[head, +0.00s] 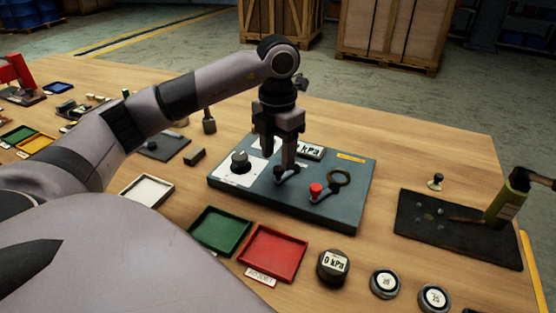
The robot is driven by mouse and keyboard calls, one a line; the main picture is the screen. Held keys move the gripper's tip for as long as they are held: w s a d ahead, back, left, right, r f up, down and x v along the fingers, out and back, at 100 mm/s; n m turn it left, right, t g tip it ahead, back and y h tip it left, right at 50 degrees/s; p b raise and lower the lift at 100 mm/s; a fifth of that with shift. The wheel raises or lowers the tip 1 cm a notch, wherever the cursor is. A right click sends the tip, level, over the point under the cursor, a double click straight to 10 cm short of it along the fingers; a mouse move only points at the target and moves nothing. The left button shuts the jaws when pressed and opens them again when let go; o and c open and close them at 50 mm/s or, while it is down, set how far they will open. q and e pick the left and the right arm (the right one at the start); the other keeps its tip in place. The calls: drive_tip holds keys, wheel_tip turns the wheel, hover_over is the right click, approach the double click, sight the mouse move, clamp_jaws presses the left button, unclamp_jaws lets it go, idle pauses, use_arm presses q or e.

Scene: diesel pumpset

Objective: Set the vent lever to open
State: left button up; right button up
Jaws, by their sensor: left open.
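A dark blue-grey control panel (340,212) lies on the wooden table. It bears a round knob (240,158) on a white plate, a small black lever-like part (287,175), a red button (316,189) and a ring-shaped handle (339,178). I cannot read which part is marked as the vent lever. My left gripper (279,155) points down over the middle of the panel, with its jaws open. One finger reaches down close to the black lever-like part; whether they touch I cannot tell. The gripper partly hides a kPa display (311,152). My right gripper is not in view.
A green tray (220,251), a red tray (272,281) and a white tray (147,205) lie in front and left. A black 0 kPa gauge (333,266) and two round dials stand at the front. A dark mat (405,245) with an olive tool (506,198) is right.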

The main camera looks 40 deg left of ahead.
sight(278, 168)
use_arm(q)
wheel_tip(278, 168, up, 4)
drive_tip(key=shift+r, duration=0.2)
idle(0.6)
